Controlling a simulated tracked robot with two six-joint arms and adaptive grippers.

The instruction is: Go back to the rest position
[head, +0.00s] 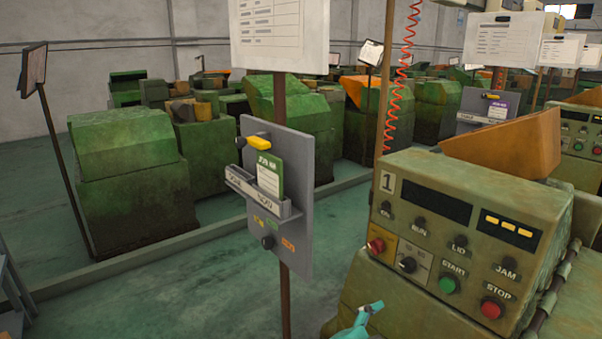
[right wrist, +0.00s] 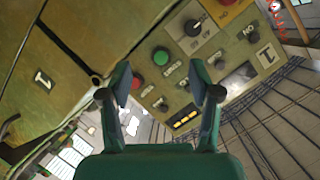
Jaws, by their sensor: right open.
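My right gripper (right wrist: 163,84) is open and empty in the right wrist view, its two teal and black fingers spread apart. The control panel of machine 1 (right wrist: 215,52) is beyond the fingers, turned over in that view. Its green START button (right wrist: 161,57) and red STOP button (right wrist: 138,80) show between the fingers. In the head view a teal gripper part (head: 362,320) pokes up at the bottom edge, left of and below the panel (head: 470,215); most of it is cut off. I cannot tell whether it touches anything there. My left gripper is not identifiable in the head view.
A grey board (head: 290,190) with a green card (head: 270,178) and a yellow item stands on a brown post left of machine 1. An orange chute (head: 505,145) sits behind the panel. Green machines (head: 130,185) line the back. Open floor (head: 150,300) lies at the lower left.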

